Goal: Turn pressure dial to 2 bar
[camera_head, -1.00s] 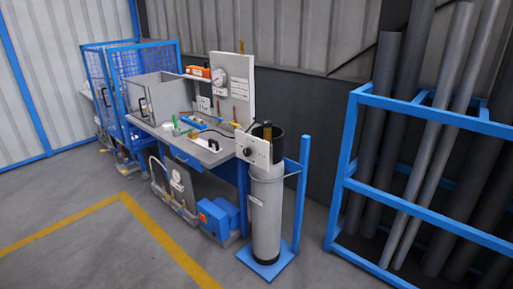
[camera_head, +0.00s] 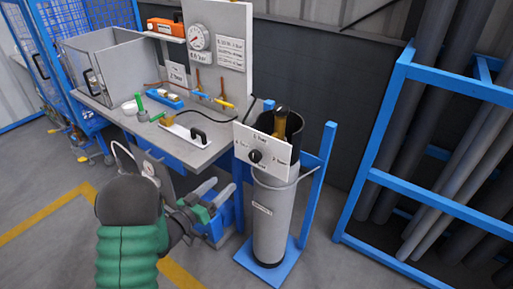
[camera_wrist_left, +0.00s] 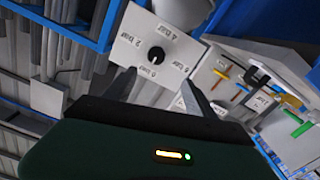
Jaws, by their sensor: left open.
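The pressure dial is a round black knob (camera_head: 256,156) on a white square plate (camera_head: 280,152) at the top of a grey cylinder (camera_head: 270,220). In the left wrist view the knob (camera_wrist_left: 156,54) sits mid-plate, with labels around it, among them 2 bar and 4 bar. A small light mark on the knob seems to face the 0 label. My left gripper (camera_head: 219,190) is open and empty, left of and below the plate in the head view. Its fingers (camera_wrist_left: 160,90) also show in the left wrist view, apart from the knob. My right gripper is out of view.
A workbench (camera_head: 200,155) with a gauge (camera_head: 199,37), a black handle and small valves stands left of the cylinder. A blue rack (camera_head: 375,130) with grey pipes stands to the right. Blue posts (camera_head: 325,180) rise beside the cylinder. Open floor lies in front.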

